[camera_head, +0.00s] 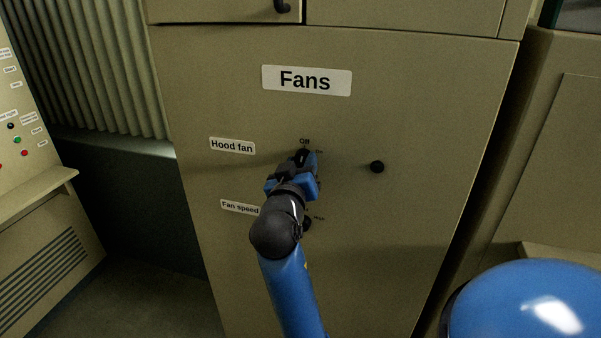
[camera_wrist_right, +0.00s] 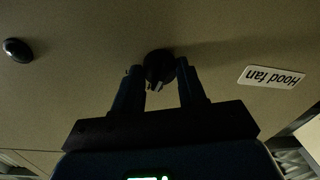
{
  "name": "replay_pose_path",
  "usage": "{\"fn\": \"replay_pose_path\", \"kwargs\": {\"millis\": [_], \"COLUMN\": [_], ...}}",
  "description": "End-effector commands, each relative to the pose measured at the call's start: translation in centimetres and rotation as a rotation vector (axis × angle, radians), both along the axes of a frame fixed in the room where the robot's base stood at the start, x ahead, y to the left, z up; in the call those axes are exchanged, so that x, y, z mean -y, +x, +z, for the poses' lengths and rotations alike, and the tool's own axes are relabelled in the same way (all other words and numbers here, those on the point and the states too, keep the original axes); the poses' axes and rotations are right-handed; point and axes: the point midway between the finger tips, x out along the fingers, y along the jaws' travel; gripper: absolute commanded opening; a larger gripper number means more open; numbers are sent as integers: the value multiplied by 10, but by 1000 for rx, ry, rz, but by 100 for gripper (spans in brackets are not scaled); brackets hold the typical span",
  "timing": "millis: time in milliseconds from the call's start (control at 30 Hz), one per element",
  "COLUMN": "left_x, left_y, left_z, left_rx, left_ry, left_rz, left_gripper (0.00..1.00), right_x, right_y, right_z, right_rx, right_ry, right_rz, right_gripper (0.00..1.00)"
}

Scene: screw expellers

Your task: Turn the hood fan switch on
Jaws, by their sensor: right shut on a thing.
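The hood fan switch (camera_head: 303,153) is a small black rotary knob on the beige cabinet, beside the "Hood fan" label (camera_head: 232,146) and just under an "Off" mark. My right gripper (camera_head: 304,161) reaches up to it from below and hides much of it. In the upside-down right wrist view, the switch (camera_wrist_right: 160,65) sits between the two dark fingers of the right gripper (camera_wrist_right: 161,78), which is shut on it. The setting of the switch is hard to tell. My left gripper is not in view.
A black knob (camera_head: 377,167) is on the cabinet to the right. A "Fan speed" label (camera_head: 239,207) and a partly hidden knob (camera_head: 308,222) lie below the switch. A "Fans" sign (camera_head: 307,80) is above. A control panel with buttons (camera_head: 17,140) stands at the left.

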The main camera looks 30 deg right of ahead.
Motion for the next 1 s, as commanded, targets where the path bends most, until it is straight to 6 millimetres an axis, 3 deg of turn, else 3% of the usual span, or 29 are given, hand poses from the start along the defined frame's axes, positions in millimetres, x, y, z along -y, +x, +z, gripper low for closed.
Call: {"fn": "replay_pose_path", "kwargs": {"millis": [33,500,1000], "left_x": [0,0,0], "left_y": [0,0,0], "left_z": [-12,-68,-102], "left_rx": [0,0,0], "left_ry": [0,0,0], "left_rz": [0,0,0], "left_gripper": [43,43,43], "right_x": [0,0,-1], "right_y": [0,1,2], "right_z": [-6,-7,-5], "right_rx": [33,367,595], "right_ry": [27,312,511], "right_rz": [0,1,1], "right_gripper": [10,10,10]}}
